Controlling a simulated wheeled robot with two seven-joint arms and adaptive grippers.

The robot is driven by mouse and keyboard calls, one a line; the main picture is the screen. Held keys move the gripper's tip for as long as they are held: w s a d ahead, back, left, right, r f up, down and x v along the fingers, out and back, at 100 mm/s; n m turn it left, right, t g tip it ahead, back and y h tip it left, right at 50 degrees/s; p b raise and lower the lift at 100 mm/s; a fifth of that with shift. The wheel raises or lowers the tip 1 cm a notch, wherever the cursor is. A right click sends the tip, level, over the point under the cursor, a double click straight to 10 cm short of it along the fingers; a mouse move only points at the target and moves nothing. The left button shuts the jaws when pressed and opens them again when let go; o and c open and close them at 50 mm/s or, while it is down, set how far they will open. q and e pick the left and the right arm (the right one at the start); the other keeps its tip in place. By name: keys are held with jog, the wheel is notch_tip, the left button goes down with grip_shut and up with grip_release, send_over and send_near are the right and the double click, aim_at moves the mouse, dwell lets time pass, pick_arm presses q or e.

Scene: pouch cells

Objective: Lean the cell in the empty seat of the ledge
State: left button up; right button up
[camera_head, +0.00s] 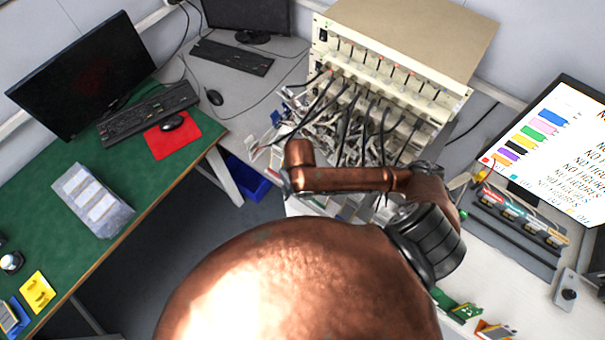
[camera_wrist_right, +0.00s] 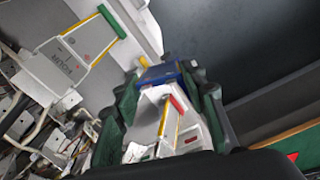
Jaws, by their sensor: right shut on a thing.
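In the right wrist view, my right gripper (camera_wrist_right: 166,88) has its green-padded fingers on either side of a pale pouch cell (camera_wrist_right: 150,108). The cell has a red and a yellow strip, and its near part is cut off by my dark wrist. A second white cell (camera_wrist_right: 72,62), with printing, a green end strip and yellow strips, lies to the upper left, apart from the gripper. In the head view, my copper right arm hides the right gripper and the area under it. My left gripper is out of view.
A cycler rack (camera_head: 400,60) with tangled cables (camera_head: 350,125) stands at the back. A dark rack (camera_head: 490,235) with coloured items is at right, below the monitor (camera_head: 555,150). The green table (camera_head: 110,170) is at left, with a clear tray (camera_head: 92,200). A blue bin (camera_head: 245,178) lies between tables.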

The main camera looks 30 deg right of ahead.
pick_arm(q)
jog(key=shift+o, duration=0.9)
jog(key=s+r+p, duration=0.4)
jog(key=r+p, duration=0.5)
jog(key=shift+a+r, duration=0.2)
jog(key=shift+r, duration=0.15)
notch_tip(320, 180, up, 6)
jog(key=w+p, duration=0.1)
jog(key=p, duration=0.5)
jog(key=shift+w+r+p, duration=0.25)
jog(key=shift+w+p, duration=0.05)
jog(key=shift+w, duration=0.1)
pick_arm(e)
jog(key=w+d+r+n+g, duration=0.1)
jog(key=w+d+r+n, duration=0.1)
jog(key=n, duration=0.8)
jog(key=w+d+r+n, duration=0.2)
jog(key=w+d+n, duration=0.2)
jog(key=n, duration=0.7)
jog(key=shift+d+n+g+y, duration=0.3)
jog(key=shift+d+g+y, duration=0.1)
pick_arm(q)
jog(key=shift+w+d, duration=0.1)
pick_arm(e)
jog(key=shift+r, duration=0.15)
pick_arm(q)
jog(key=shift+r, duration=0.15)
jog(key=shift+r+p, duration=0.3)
jog(key=shift+p, duration=0.1)
